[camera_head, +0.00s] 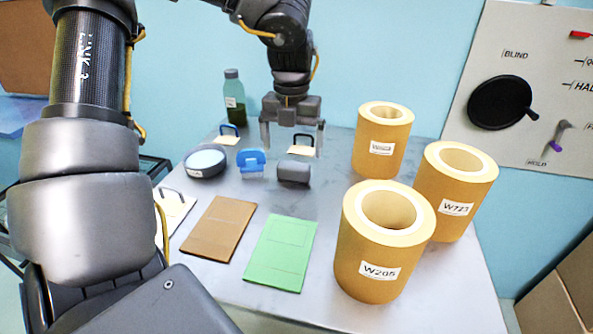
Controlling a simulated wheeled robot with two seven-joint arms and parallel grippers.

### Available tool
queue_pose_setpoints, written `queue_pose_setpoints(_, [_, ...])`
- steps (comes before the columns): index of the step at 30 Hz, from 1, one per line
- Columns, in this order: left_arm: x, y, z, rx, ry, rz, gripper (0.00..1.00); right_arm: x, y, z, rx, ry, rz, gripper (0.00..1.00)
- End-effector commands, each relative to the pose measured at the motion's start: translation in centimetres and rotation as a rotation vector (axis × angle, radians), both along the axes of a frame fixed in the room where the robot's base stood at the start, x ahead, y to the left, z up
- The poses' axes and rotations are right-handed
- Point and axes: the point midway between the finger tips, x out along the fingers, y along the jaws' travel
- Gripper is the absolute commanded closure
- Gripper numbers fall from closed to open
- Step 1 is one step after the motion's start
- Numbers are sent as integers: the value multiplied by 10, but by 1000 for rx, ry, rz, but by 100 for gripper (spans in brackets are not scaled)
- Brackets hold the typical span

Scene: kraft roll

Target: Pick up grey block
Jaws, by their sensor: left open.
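The grey block (293,170) is a small dark grey piece with a rounded top. It lies on the grey table (335,185), just right of a blue object (251,163). My left gripper (292,150) points down with its fingers spread, above and slightly behind the grey block. My right gripper is not in view.
Three kraft rolls (383,240) stand at the right. A brown pad (218,228) and a green pad (280,252) lie in front. A round dark tin (206,163) and a green bottle (234,96) are at the left. A labelled wall panel (540,100) stands behind.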

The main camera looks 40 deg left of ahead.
Motion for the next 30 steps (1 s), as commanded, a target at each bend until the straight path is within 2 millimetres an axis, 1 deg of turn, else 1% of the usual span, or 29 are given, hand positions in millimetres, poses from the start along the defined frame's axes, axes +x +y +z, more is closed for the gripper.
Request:
queue_pose_setpoints(1, [0, 0, -7, -1, 3, 0, 4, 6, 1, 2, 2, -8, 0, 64])
queue_pose_setpoints(3, [0, 0, -14, -1, 3, 0, 4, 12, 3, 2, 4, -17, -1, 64])
queue_pose_setpoints(5, [0, -1, -18, 0, 1, -1, 4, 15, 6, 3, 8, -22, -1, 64])
queue_pose_setpoints(10, [1, -1, -21, -1, 0, -2, 4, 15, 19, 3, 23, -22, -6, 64])
queue_pose_setpoints(12, [1, -2, -26, -1, 2, -2, 4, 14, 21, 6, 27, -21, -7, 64])
queue_pose_setpoints(17, [3, -5, -48, -1, 5, -2, 4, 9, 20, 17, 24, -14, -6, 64])
queue_pose_setpoints(18, [3, -5, -55, -1, 4, -2, 4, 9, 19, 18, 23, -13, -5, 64])
queue_pose_setpoints(21, [4, -5, -66, -1, 2, -2, 4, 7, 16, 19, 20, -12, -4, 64])
queue_pose_setpoints(24, [4, -5, -72, -1, 0, -1, 4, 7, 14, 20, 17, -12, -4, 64])
queue_pose_setpoints(30, [4, -5, -72, 0, -1, -1, 4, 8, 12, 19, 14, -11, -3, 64])
